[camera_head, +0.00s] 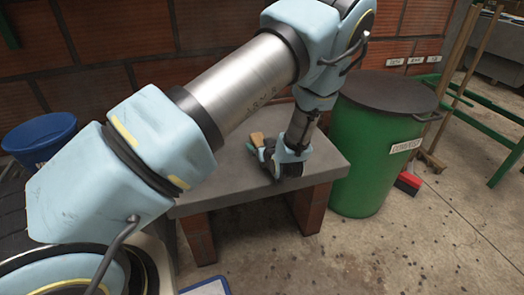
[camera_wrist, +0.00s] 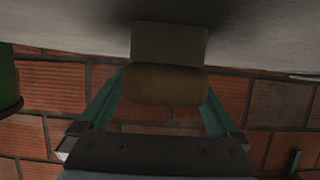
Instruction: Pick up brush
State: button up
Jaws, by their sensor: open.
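The brush (camera_head: 257,139) is on the grey slab table (camera_head: 225,190); only a small tan part of it shows in the head view, beside my gripper (camera_head: 268,158). In the wrist view the brush (camera_wrist: 165,85) is a brown rounded block with a tan block beyond it. My gripper (camera_wrist: 163,92) is open, with one greenish finger on each side of the brown block. I cannot tell whether the fingers touch it. My arm hides part of the table.
A green barrel (camera_head: 375,150) with a dark lid stands right of the table. A red broom head (camera_head: 408,182) is on the floor beyond it. A blue bucket (camera_head: 40,137) is at the left. A brick wall (camera_head: 110,35) is behind. The front floor is open.

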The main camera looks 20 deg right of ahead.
jog(key=shift+w+f, duration=0.15)
jog(key=shift+w, duration=0.2)
jog(key=shift+c, duration=0.3)
jog(key=c, duration=1.5)
